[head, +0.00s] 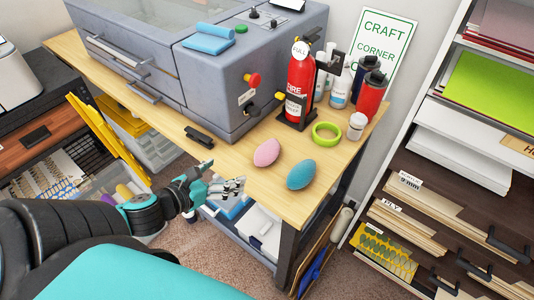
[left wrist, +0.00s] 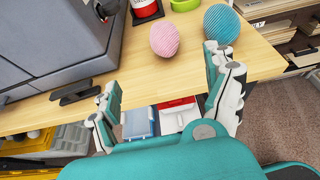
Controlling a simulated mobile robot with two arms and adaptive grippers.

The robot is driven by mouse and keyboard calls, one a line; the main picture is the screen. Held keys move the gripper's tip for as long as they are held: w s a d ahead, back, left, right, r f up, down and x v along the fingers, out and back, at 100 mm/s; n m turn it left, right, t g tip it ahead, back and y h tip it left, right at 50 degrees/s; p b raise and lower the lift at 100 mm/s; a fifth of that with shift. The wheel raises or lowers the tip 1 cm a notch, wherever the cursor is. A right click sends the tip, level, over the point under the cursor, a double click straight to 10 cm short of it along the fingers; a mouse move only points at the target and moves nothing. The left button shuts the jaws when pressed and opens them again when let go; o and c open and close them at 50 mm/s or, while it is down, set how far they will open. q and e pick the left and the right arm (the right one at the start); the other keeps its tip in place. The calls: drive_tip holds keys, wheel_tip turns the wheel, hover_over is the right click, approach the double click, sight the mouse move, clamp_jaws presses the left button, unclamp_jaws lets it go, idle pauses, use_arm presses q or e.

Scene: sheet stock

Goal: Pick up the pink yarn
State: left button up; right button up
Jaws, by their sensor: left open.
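The pink yarn (head: 267,152) is a small egg-shaped ball lying on the wooden table (head: 240,184), left of a similar teal yarn ball (head: 301,174). In the left wrist view the pink yarn (left wrist: 164,39) is beyond the fingers, with the teal yarn (left wrist: 222,22) to its right. My left gripper (head: 222,178) is at the table's front edge, to the left of and nearer than the pink yarn, not touching it. In the left wrist view my left gripper (left wrist: 168,95) has its fingers wide apart with nothing between them. My right gripper is not in view.
A green tape roll (head: 326,134), a fire extinguisher (head: 297,85) and several bottles stand behind the yarn. A grey machine (head: 215,85) fills the table's left part. A black clip-like object (head: 199,137) lies near the front edge. Bare tabletop surrounds the yarn's front.

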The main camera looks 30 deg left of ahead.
sight(255, 158)
use_arm(q)
drive_tip(key=x, duration=1.1)
drive_tip(key=shift+w+d+r+p, duration=0.1)
drive_tip(key=shift+w+d+p, duration=0.1)
drive_tip(key=shift+w+p, duration=0.25)
drive_tip(key=x, duration=0.1)
drive_tip(key=p+x, duration=0.1)
drive_tip(key=x, duration=0.1)
drive_tip(key=d+x, duration=0.1)
drive_tip(key=x, duration=0.1)
drive_tip(key=shift+w+f, duration=0.25)
drive_tip(key=shift+s+a, duration=0.1)
drive_tip(key=shift+c, duration=0.6)
drive_tip(key=c, duration=1.1)
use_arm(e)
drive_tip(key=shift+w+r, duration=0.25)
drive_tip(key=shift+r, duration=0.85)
